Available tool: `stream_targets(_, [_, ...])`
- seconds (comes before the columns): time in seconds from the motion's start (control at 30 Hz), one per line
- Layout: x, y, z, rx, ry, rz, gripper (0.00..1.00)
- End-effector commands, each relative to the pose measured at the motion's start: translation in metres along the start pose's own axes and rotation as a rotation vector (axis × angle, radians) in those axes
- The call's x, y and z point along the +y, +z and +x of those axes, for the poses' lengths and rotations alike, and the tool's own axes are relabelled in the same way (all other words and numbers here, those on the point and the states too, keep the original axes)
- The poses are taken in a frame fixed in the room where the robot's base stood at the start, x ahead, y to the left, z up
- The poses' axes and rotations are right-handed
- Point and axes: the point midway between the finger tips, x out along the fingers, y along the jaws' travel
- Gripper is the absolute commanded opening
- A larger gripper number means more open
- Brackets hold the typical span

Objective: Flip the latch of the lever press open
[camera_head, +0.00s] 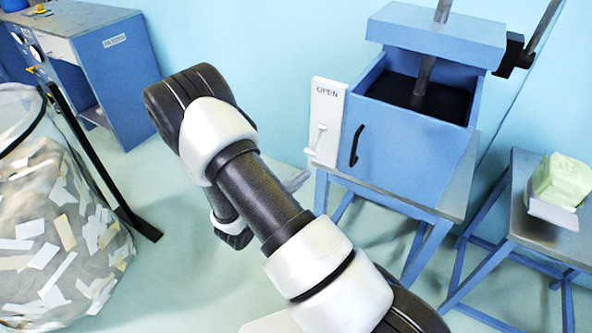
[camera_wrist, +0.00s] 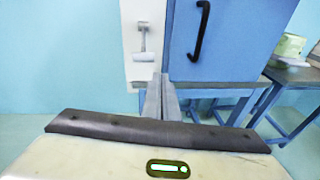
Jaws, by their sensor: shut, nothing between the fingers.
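The lever press (camera_head: 412,150) is a blue box on a blue-legged stand, with a black chamber, a top plate and a rod. A white latch plate (camera_head: 325,122) marked "OPEN" is on its left front edge, and its small white latch (camera_head: 318,138) hangs downward below the word. In the wrist view the latch (camera_wrist: 144,45) shows as a grey T-shaped piece with its crossbar low. My gripper (camera_wrist: 161,80) is shut and empty, its fingertips just below the latch in the picture; contact cannot be told. In the head view my arm mostly hides the gripper.
A black door handle (camera_head: 356,146) is right of the latch plate. A side table (camera_head: 540,228) with a pale green box (camera_head: 560,181) stands at right. A clear bag of paper scraps (camera_head: 60,230) and a blue cabinet (camera_head: 105,75) are at left.

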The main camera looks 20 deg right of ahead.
Motion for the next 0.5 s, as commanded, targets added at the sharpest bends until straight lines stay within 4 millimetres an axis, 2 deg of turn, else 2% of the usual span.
stream_targets(0.03, [0.002, -0.02, 0.0, -0.002, 0.034, -0.036, 0.0])
stream_targets(0.17, [0.009, -0.04, -0.001, -0.005, 0.092, -0.082, 0.0])
stream_targets(0.5, [0.011, -0.045, -0.002, -0.006, 0.109, -0.095, 0.0])
